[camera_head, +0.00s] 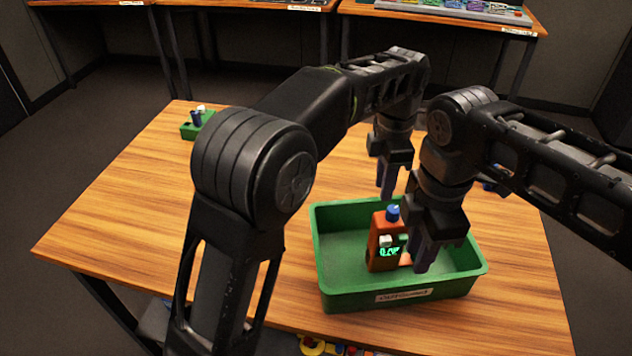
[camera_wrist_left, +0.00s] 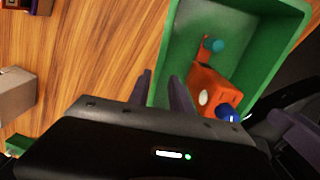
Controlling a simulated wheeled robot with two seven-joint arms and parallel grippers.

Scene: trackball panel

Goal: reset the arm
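An orange device (camera_head: 380,244) with a blue knob (camera_head: 393,213) and a small lit green display stands in the green bin (camera_head: 345,290). It also shows in the left wrist view (camera_wrist_left: 208,88). My left gripper (camera_head: 388,185) hangs above the table behind the bin's far side. In the left wrist view its fingers (camera_wrist_left: 160,92) are apart with nothing between them, so it is open. My right gripper (camera_head: 425,258) points down over the bin, just right of the device. Its fingertips overlap the device's right side in view, and I cannot tell whether they touch it.
A small green object with dark and white parts (camera_head: 198,122) sits at the table's far left. Other tables (camera_head: 450,15) with items stand behind. A teal ball (camera_wrist_left: 213,45) shows in the bin.

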